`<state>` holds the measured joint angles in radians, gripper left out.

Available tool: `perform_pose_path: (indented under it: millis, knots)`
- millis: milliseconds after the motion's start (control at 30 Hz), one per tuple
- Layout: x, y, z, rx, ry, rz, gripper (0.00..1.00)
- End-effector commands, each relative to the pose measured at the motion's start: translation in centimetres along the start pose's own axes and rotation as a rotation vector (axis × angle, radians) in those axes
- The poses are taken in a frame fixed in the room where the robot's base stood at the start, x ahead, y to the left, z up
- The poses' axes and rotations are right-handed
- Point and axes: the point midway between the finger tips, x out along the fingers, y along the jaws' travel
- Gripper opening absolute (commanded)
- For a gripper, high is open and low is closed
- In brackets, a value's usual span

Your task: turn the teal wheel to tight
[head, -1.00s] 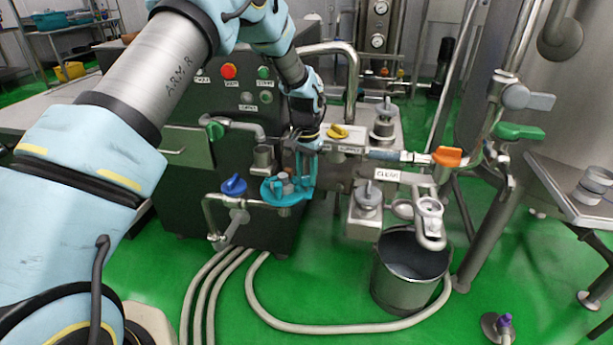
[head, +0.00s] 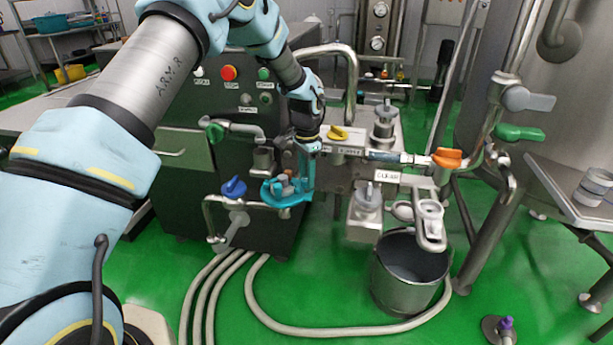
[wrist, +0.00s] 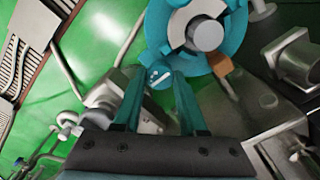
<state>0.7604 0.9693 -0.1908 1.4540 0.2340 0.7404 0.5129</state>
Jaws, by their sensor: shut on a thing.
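The teal wheel (head: 289,190) sits on the pipework at the front of the dark machine, with a grey hub in its middle. In the wrist view the wheel (wrist: 157,27) fills the top centre. My gripper (head: 304,180) reaches down to the right side of the wheel. In the wrist view my gripper's teal fingers (wrist: 159,82) close around a round teal knob at the wheel's rim. The fingers are nearly the wheel's own colour, so the exact contact is hard to see. I cannot read any tight mark on the wheel.
A blue valve handle (head: 233,187) stands just left of the wheel. A yellow handle (head: 338,132) and an orange handle (head: 447,158) sit to the right. A metal bucket (head: 408,275) and pale hoses (head: 330,328) are on the green floor below.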

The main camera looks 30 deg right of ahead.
Motion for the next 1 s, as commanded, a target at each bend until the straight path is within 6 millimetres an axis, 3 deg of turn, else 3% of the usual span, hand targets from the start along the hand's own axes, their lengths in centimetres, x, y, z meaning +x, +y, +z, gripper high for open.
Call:
perform_pose_path:
  millis: [200, 233, 467, 767, 1000]
  knots:
    - [0.0, -0.1, 0.0, 0.001, 0.000, -0.001, 0.00]
    - [0.0, -0.1, 0.0, 0.001, 0.000, -0.001, 0.44]
    - [0.0, 0.0, 0.0, 0.000, 0.000, -0.001, 0.70]
    - [-0.2, 0.0, 0.0, -0.001, 0.001, -0.001, 0.71]
    - [-3.5, -0.1, -0.1, -0.002, 0.003, -0.002, 0.71]
